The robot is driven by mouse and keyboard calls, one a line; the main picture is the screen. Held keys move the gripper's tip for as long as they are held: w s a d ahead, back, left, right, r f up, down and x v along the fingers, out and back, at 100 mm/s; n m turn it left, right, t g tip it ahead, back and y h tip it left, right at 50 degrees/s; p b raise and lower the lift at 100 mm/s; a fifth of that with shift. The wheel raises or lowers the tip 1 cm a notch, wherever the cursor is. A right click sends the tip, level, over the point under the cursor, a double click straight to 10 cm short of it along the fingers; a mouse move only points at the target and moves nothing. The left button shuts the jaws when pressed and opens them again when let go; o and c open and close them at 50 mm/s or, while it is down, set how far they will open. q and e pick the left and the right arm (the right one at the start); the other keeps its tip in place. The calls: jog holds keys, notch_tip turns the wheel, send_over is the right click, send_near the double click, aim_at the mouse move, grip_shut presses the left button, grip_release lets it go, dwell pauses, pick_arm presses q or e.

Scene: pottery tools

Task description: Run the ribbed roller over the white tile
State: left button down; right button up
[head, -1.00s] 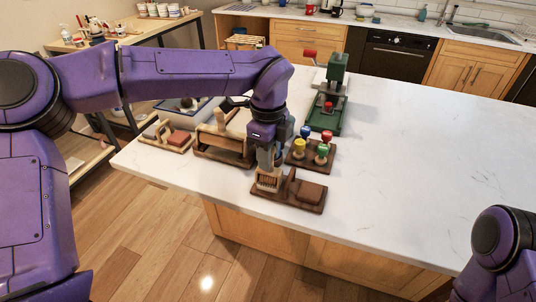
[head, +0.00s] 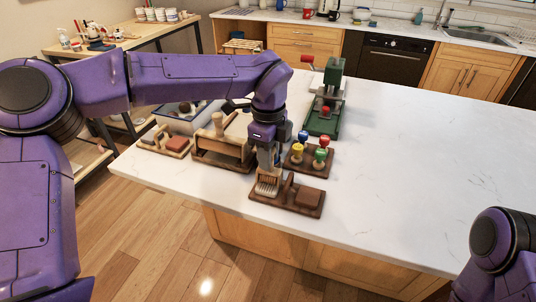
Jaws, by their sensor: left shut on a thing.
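My left gripper (head: 265,164) points down over the left end of a dark wooden board (head: 287,207) near the counter's front edge. It is shut on the ribbed roller, of which a small tan part (head: 269,174) shows just under the fingers; the fingers hide most of it. Right below lies the pale tile (head: 266,188), with dark stripes across its face. The roller is at the tile's far side; I cannot tell whether they touch. My right gripper is not in view; only part of that arm shows at the lower right.
On the same board are an upright brown piece (head: 288,187) and a brown block (head: 308,198). Close behind stands a rack of colored-knob stamps (head: 320,156). A wooden slab roller (head: 221,157) is at left, a green press (head: 326,110) behind. The counter's right side is clear.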

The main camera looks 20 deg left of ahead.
pick_arm(q)
jog(key=shift+w, duration=0.15)
jog(key=shift+w+f, duration=0.1)
jog(key=shift+w, duration=0.2)
jog(key=shift+s, duration=0.1)
jog(key=shift+s+b, duration=0.3)
jog(key=shift+s, duration=0.2)
dwell(0.4)
